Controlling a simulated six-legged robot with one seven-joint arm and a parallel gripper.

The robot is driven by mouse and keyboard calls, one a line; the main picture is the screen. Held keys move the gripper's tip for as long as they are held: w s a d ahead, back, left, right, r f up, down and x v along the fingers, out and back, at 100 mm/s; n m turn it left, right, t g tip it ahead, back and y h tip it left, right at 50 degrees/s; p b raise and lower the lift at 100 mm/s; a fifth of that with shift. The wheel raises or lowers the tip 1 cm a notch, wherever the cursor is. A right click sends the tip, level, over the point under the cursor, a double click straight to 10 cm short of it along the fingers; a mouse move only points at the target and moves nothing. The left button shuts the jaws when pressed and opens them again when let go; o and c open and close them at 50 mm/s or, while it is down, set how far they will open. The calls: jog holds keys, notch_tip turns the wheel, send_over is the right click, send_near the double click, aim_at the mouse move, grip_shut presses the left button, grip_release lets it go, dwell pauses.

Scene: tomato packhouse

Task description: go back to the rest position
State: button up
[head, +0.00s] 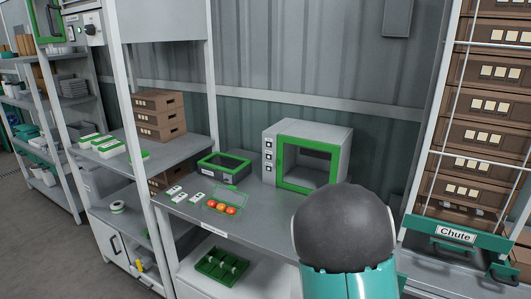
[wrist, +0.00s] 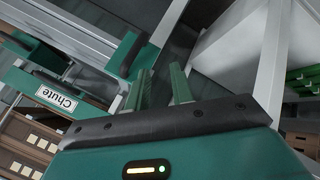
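In the wrist view, my gripper (wrist: 161,84) shows two green fingers standing apart with nothing between them. The fingers are beside the white frame of the rack with the chute. The chute's green front (wrist: 68,82) with its white "Chute" label is left of the fingers. In the head view, my arm's dark rounded joint and teal link fill the lower middle. They hide part of the bench, and the gripper itself does not show there.
The grey bench (head: 255,232) holds a grey box with a green-framed door (head: 308,160), a green-rimmed container (head: 224,165) and a clear punnet of tomatoes (head: 226,204). Shelves with brown crates (head: 158,115) stand left. The chute rack (head: 457,232) with stacked crates stands right.

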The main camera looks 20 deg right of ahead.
jog(key=w+a+r+t+y, duration=0.1)
jog(key=a+r+y, duration=0.3)
jog(key=a+r, duration=0.45)
jog(key=w+a+r+t+y, duration=0.1)
jog(key=a+r+y, duration=0.3)
jog(key=a, duration=0.7)
jog(key=s+a+r+n, duration=0.1)
jog(key=s+a+r, duration=0.8)
jog(key=s+r, duration=0.4)
jog(key=shift+s+n+g+h, duration=0.3)
jog(key=shift+s+h, duration=0.1)
jog(key=shift+s, duration=0.35)
